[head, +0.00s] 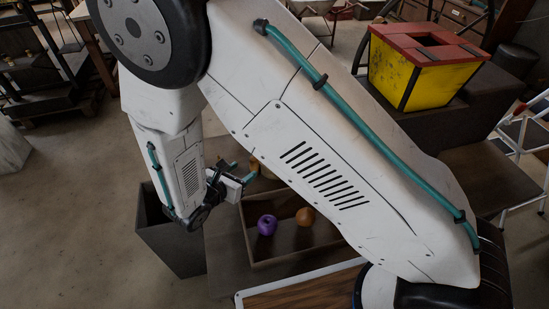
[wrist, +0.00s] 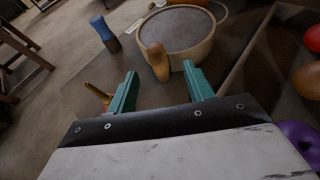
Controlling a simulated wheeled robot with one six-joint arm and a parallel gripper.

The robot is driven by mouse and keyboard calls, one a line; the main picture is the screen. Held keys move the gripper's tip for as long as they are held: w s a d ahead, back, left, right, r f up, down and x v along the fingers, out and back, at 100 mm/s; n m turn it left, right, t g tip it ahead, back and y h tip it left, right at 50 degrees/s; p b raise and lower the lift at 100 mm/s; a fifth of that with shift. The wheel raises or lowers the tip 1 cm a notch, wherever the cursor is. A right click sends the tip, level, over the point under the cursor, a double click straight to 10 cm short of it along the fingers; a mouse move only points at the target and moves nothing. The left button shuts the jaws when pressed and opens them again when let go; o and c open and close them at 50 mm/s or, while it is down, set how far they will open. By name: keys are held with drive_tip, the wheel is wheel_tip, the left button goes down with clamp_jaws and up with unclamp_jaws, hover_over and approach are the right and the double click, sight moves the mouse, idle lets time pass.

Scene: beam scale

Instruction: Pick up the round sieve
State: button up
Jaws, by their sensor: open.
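The round sieve (wrist: 178,29) is at the top centre of the wrist view, with a pale round rim and a dark, flat-looking middle. My gripper (wrist: 161,88) is open, its two teal fingers spread below the sieve in that view, apart from it and with nothing between them. A brown rounded wooden piece (wrist: 157,63) stands at the sieve's near edge, in line with the gap between the fingers; I cannot tell whether it is joined to the sieve. In the head view my gripper (head: 243,172) is left of centre, and my arm hides much of the surface around it.
A blue-and-brown object (wrist: 105,33) stands left of the sieve. A small orange-yellow object (wrist: 98,92) lies by the left finger. A shallow box (head: 290,257) on the right holds a purple fruit (head: 267,224) and an orange one (head: 305,216). A dark bin (head: 172,245) stands to the left.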

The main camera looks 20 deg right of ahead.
sight(251, 163)
drive_tip(key=x, duration=0.6)
drive_tip(key=shift+w+d+f, duration=0.1)
drive_tip(key=shift+w+d, duration=0.05)
drive_tip(key=shift+w, duration=0.25)
clamp_jaws()
